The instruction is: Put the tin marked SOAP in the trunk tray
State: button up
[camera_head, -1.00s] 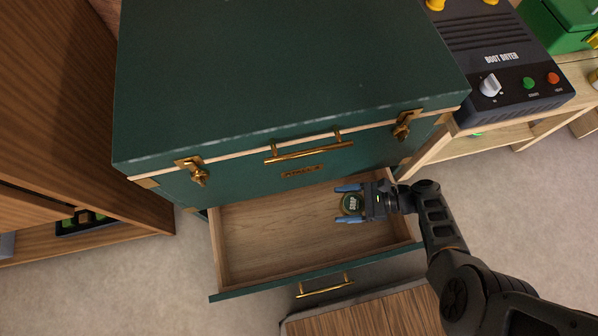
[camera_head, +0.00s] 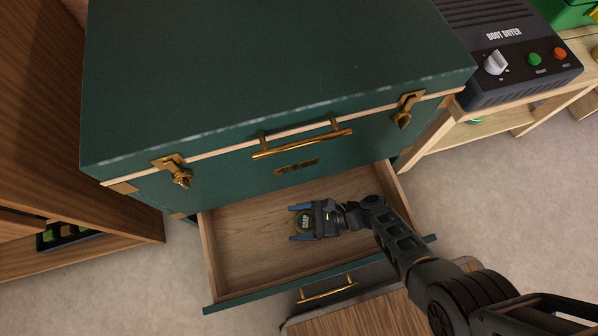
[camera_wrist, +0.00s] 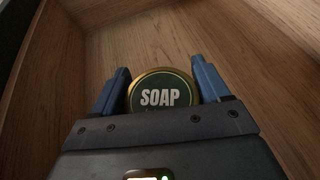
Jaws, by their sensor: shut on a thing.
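The tin marked SOAP (camera_head: 305,222) is round and dark green with a gold rim. Its lettered top faces up in the wrist view (camera_wrist: 166,92). My gripper (camera_head: 302,222) is shut on it, with one blue finger on each side, and it also shows in the wrist view (camera_wrist: 163,95). The green trunk has an open wooden drawer, the trunk tray (camera_head: 245,245), below its lid section. My gripper and the tin are over the middle of the tray, inside its outline. I cannot tell whether the tin touches the tray floor. The tray is otherwise empty.
The closed trunk lid (camera_head: 270,70) with a brass handle (camera_head: 302,143) overhangs behind the tray. A boot dryer (camera_head: 515,55) stands on a wooden bench at right. A wooden cabinet (camera_head: 70,130) stands at left. A wooden-topped box (camera_head: 360,315) lies in front of the tray.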

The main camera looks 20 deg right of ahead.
aim_at(299, 225)
notch_tip(299, 225, down, 4)
jog(key=b, duration=0.2)
jog(key=shift+r+b, duration=0.15)
jog(key=shift+b, duration=0.25)
jog(key=shift+r, duration=0.1)
jog(key=o, duration=1.1)
jog(key=p+v, duration=0.3)
jog(key=v, duration=0.9)
jog(key=shift+d, duration=0.1)
